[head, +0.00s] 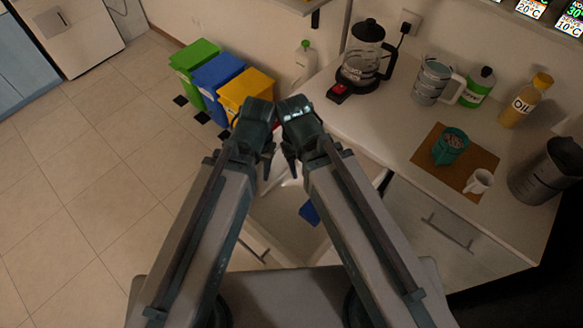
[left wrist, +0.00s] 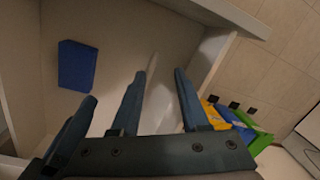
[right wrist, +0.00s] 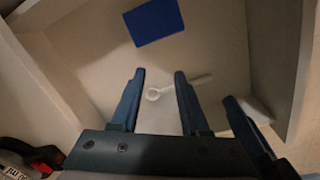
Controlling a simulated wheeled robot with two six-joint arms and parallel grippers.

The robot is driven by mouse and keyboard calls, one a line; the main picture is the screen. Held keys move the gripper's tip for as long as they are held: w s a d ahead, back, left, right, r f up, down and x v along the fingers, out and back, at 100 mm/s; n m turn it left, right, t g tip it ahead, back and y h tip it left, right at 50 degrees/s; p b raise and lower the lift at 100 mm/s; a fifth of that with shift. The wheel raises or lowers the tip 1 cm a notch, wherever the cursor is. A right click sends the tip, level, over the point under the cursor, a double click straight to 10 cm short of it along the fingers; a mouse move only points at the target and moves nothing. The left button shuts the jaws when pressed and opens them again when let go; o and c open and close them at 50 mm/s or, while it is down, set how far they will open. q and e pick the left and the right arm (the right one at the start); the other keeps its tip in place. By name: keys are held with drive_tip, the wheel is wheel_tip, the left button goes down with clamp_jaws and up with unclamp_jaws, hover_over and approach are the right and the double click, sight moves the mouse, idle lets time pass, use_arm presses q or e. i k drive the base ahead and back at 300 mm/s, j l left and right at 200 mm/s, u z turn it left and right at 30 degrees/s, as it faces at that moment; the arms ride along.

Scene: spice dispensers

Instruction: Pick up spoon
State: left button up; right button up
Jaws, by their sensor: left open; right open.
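A small white spoon (right wrist: 153,94) lies on the floor of an open drawer (right wrist: 95,75) in the right wrist view. Its round bowl shows between the fingers of my right gripper (right wrist: 160,90); part of its handle is hidden behind one finger. My right gripper is open, empty and above the spoon. My left gripper (left wrist: 158,90) is open and empty over the same drawer, close beside the right one. In the head view my left gripper (head: 265,160) and right gripper (head: 291,160) nearly touch, and the spoon cannot be made out clearly there.
A blue box (right wrist: 154,22) lies in the drawer, and a whitish object (right wrist: 250,108) sits by its side wall. The counter (head: 395,130) at right holds a coffee maker (head: 365,55), bottles and cups. Green, blue and yellow bins (head: 245,90) stand behind.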

sight(265, 192)
drive_tip(key=z, duration=1.55)
drive_tip(key=u, duration=1.55)
drive_tip(key=k+j+u, duration=0.2)
drive_tip(key=k+j, duration=0.15)
drive_tip(key=j, duration=0.3)
